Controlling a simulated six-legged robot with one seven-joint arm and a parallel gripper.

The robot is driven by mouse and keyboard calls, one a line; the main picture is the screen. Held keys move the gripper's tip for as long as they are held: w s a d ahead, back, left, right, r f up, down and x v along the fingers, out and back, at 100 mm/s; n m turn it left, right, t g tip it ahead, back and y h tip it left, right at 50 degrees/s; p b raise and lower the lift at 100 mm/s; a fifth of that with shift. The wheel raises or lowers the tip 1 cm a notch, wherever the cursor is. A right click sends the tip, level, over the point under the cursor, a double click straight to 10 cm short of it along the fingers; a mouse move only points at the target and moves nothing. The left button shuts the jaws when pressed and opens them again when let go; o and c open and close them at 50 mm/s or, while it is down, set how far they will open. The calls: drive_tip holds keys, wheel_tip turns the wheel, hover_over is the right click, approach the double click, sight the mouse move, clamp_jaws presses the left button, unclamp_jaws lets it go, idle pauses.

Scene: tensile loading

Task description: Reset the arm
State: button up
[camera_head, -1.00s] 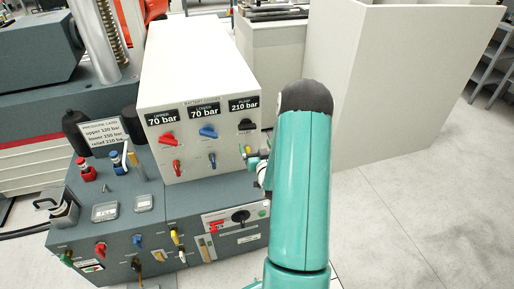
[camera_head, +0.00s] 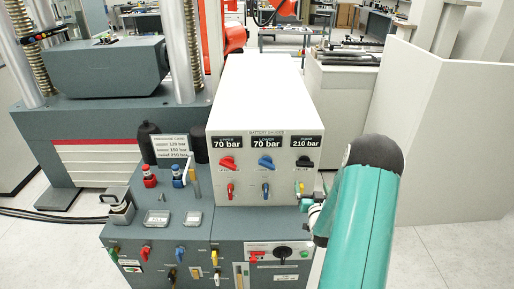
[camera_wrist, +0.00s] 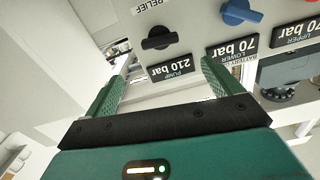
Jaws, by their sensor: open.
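My gripper (camera_wrist: 162,66) is open and empty in the wrist view, its two green fingers apart in front of the white gauge box. The box shows upside down there, with the 210 bar pump display (camera_wrist: 171,67) and a black knob (camera_wrist: 160,40) beyond the fingers. I cannot tell whether a finger touches the box. In the head view my teal arm hides most of the gripper, at the right side of the white box (camera_head: 262,90). The box's displays read 70, 70 and 210 bar, above red, blue and black knobs.
The grey console (camera_head: 185,225) below carries a pressure card (camera_head: 171,147), small red and blue valves and coloured levers. A large test machine (camera_head: 110,70) stands behind at left. A white partition (camera_head: 440,130) stands at right, with clear floor (camera_head: 465,255) in front.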

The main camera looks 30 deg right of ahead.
drive_tip(key=shift+w, duration=0.1)
drive_tip(key=w+a+r+n+g+y, duration=0.25)
drive_tip(key=w+a+r, duration=0.25)
drive_tip(key=a+r, duration=0.55)
drive_tip(key=s+a+r+n+g+y, duration=0.2)
drive_tip(key=s+a+r, duration=0.1)
drive_tip(key=a+r, duration=0.6)
drive_tip(key=s+a+r+n+g+y, duration=0.1)
drive_tip(key=s+a+r+g+y, duration=0.1)
drive_tip(key=s+a, duration=0.7)
drive_tip(key=s+a+r+n+g+y, duration=0.1)
drive_tip(key=s+a+r+g+y, duration=0.1)
drive_tip(key=s+a, duration=0.8)
drive_tip(key=s+r+g, duration=0.1)
drive_tip(key=s, duration=0.4)
drive_tip(key=shift+s+a+r+g, duration=0.15)
drive_tip(key=shift+s+r+g, duration=0.1)
drive_tip(key=shift+g, duration=0.1)
drive_tip(key=shift+w, duration=0.1)
